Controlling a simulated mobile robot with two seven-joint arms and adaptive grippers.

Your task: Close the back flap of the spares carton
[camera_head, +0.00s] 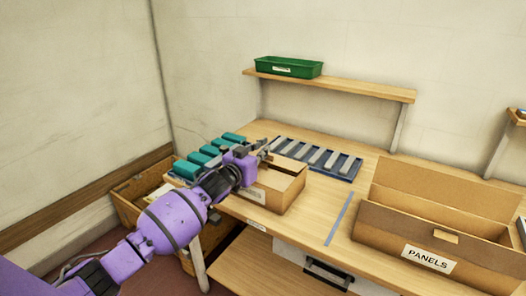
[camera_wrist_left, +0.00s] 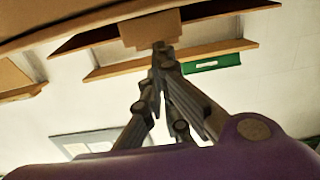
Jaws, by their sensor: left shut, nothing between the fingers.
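The small brown carton (camera_head: 279,199) with a pale label on its front sits on the wooden table, left of the panels box. It appears to be the spares carton, but its label is too small to read. A light brown panel (camera_head: 290,165) shows at its back; I cannot tell its exact angle. My left gripper (camera_head: 265,148) is shut and empty at the carton's back left, and my arm hides the carton's left side. In the left wrist view, the shut fingers (camera_wrist_left: 160,50) point up close to a tan board piece (camera_wrist_left: 150,28); contact is unclear. My right gripper is not in view.
A blue rack (camera_head: 316,158) with grey bars lies behind the carton. Several teal blocks (camera_head: 207,154) stand at the left. An open box labelled PANELS (camera_head: 400,231) stands right, past a blue strip (camera_head: 339,218). A green tray (camera_head: 289,67) sits on the wall shelf (camera_head: 350,87).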

